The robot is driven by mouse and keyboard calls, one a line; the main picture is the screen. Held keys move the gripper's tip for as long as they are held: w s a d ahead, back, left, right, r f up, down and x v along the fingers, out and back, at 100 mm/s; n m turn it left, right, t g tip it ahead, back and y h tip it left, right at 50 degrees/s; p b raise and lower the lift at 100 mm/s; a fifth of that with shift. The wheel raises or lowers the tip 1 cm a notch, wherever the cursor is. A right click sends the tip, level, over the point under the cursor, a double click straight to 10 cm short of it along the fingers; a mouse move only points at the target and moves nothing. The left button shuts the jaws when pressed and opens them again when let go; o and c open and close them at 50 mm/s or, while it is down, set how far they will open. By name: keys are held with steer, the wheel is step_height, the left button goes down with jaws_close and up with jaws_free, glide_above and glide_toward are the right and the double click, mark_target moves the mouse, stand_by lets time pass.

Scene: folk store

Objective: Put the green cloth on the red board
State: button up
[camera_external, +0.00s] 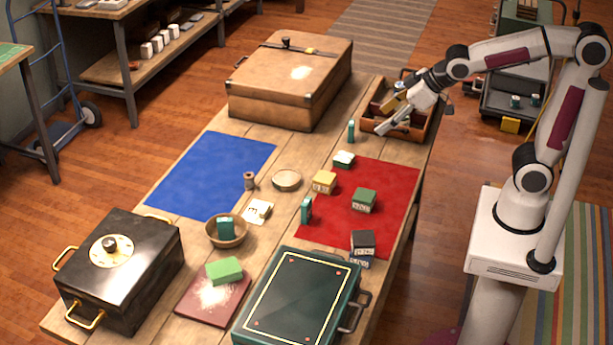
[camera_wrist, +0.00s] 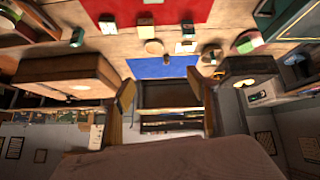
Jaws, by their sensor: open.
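A bright green block-like piece (camera_external: 224,268), possibly the folded green cloth, lies on a small dark-red board (camera_external: 190,307) dusted with white at the table's front. A large flat red area (camera_external: 394,182) covers the table's right side; I cannot tell which of the two the task calls the red board. A darker green block (camera_external: 364,199) with a pale side sits on the red area. My gripper (camera_external: 386,115) is open over the wooden tray at the far right, well away from the bright green piece. Its parted fingers (camera_wrist: 166,98) show in the wrist view with nothing between them.
The wooden tray (camera_external: 418,133) is partly hidden by my gripper. A tan case (camera_external: 280,90), a black box (camera_external: 112,277) and a dark green case (camera_external: 300,295) stand around the table. A blue area (camera_external: 210,170) is bare. A bowl (camera_external: 226,232) holds a teal block.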

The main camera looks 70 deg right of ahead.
steer(key=s+d+f+m+g, duration=0.1)
steer(key=s, duration=0.9)
steer(key=s+d+f+g, duration=0.1)
steer(key=s+d, duration=0.1)
steer(key=s, duration=0.8)
steer(key=shift+f+m+g, duration=0.15)
steer(key=shift+m+g, duration=0.15)
steer(key=shift+m, duration=0.1)
